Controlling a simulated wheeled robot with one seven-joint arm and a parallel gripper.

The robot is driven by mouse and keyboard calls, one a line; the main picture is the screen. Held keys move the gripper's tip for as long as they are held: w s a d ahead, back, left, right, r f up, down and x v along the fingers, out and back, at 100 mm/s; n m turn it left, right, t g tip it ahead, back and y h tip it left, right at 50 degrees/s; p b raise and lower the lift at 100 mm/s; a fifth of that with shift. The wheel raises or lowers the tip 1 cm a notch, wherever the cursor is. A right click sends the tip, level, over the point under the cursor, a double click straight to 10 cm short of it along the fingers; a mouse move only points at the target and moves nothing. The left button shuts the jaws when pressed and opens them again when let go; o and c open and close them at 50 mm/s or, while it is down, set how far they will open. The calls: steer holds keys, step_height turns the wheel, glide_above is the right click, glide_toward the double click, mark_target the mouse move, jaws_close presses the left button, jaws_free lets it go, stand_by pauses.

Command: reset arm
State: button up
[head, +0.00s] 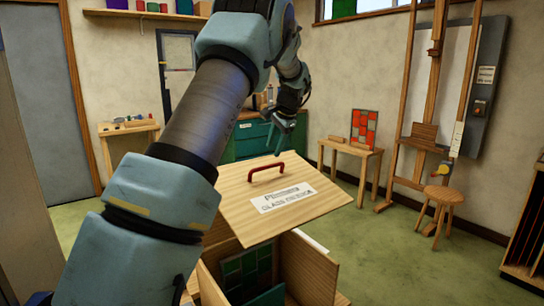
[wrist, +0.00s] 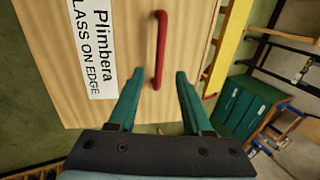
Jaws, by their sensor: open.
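My gripper (head: 283,128) is open and empty, above and behind the wooden lid (head: 315,212) in the head view. In the wrist view my two green fingers (wrist: 158,78) are spread, with the red handle (wrist: 161,40) showing between and beyond their tips. The handle also shows on top of the lid in the head view (head: 280,168). The fingers look apart from it. The lid carries a white label (head: 283,199) and sits over the open wooden crate (head: 312,268), with a gap at the front. I cannot tell what holds the lid up.
Green and teal panes (head: 245,270) stand inside the crate. A green cabinet (head: 250,138) is behind. A small table (head: 350,150) with a red leaded panel (head: 364,128), an easel (head: 425,130) and a stool (head: 443,194) are at right. The floor between is clear.

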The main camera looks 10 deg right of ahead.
stand_by(0.3)
steer(key=s+a+f+n+g+h, duration=0.1)
steer(key=s+a+f+n, duration=0.15)
steer(key=s+a, duration=0.35)
steer(key=s+a+f+n+g, duration=0.1)
steer(key=s+a+f+n, duration=0.15)
steer(key=s+a, duration=0.35)
steer(key=s+a+f+n, duration=0.1)
steer(key=s+a+n, duration=0.1)
steer(key=s, duration=0.5)
steer(key=s+a+f+n+h, duration=0.1)
steer(key=s+a+f+n, duration=0.1)
steer(key=s+a, duration=0.3)
steer(key=s+a+f+n+g, duration=0.1)
steer(key=s+a, duration=0.3)
steer(key=s, duration=0.5)
steer(key=shift+f+n, duration=0.7)
steer(key=shift+n, duration=0.2)
